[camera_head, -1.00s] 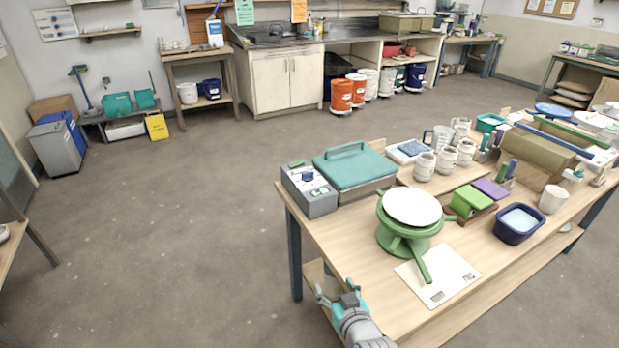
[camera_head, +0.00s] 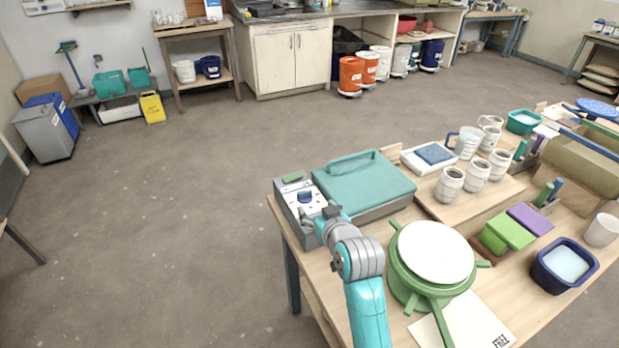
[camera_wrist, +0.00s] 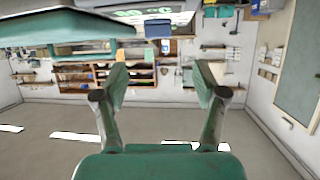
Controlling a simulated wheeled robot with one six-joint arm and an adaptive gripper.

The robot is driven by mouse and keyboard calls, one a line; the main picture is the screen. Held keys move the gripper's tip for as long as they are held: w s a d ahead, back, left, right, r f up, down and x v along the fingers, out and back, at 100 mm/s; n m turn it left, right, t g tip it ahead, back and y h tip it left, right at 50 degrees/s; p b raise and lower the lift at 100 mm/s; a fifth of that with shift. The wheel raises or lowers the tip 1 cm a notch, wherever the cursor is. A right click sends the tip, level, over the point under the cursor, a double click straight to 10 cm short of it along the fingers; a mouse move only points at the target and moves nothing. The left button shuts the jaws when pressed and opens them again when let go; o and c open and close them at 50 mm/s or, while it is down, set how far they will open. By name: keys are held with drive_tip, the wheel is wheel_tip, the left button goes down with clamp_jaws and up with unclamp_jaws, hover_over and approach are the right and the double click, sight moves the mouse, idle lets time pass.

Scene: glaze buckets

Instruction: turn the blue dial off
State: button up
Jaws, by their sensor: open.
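The blue dial (camera_head: 305,196) sits on the white panel of a grey control box (camera_head: 294,222), at the left end of the near table. Its exact setting is too small to read. In the wrist view a blue knob (camera_wrist: 158,28), which looks like the dial, shows below the box's panel at the top. My gripper (camera_head: 328,213) is at the near side of the box, just in front of the dial and apart from it. In the wrist view my gripper (camera_wrist: 161,80) has its two fingers spread with nothing between them; the knob lies beyond the gap.
A teal-lidded unit (camera_head: 364,185) adjoins the box on the right and shows at the upper left of the wrist view. A green banding wheel (camera_head: 432,252) with a white top stands close right of my arm. Open floor lies left of the table.

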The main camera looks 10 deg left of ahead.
sight(305, 193)
drive_tip(key=shift+w+a, duration=0.2)
drive_tip(key=shift+w, duration=0.5)
drive_tip(key=x, duration=1)
drive_tip(key=shift+f, duration=0.15)
drive_tip(key=c, duration=1.1)
drive_tip(key=shift+c, duration=0.2)
drive_tip(key=shift+w+n+g+y, duration=0.1)
drive_tip(key=shift+n+g+y, duration=0.4)
drive_tip(key=shift+n+y, duration=0.3)
